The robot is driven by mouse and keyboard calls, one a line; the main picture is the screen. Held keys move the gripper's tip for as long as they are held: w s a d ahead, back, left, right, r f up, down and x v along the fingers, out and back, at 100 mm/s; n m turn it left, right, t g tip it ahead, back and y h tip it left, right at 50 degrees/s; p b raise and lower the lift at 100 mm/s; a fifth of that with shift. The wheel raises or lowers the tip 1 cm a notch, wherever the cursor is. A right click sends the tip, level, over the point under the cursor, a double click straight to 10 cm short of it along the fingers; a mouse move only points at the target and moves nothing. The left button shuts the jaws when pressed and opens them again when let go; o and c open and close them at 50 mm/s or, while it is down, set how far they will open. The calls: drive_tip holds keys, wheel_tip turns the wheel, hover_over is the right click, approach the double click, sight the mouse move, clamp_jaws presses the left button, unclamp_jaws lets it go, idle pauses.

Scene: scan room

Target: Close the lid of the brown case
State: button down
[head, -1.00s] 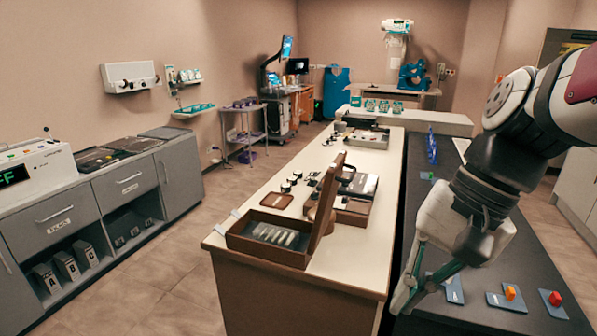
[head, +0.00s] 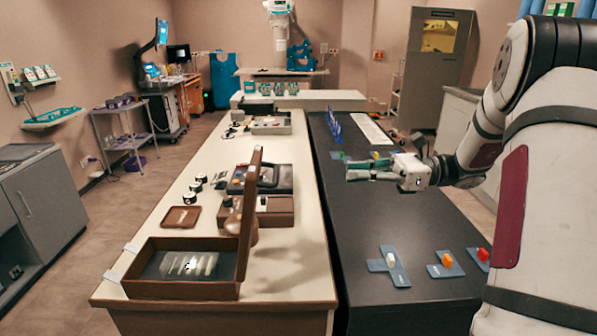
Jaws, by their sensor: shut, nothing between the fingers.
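The brown case (head: 165,290) sits at the near end of the cream counter, with several pale slips on its dark inside. Its lid (head: 249,208) stands up from the case's right side, close to upright, so the case is open. My gripper (head: 352,175) is shut and empty. It points left over the dark counter, beyond the lid and to its right, clear of it. The arm comes in from the right edge of the view.
Behind the lid stand a brown box (head: 270,212) with knobs and a dark case (head: 270,180). A small brown tray (head: 181,217) lies to their left. The dark counter (head: 400,225) has blue plates with coloured knobs near its front, and blue upright pieces (head: 333,128) farther back.

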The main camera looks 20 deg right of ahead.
drive_tip(key=x, duration=1.4)
drive_tip(key=shift+p, duration=0.3)
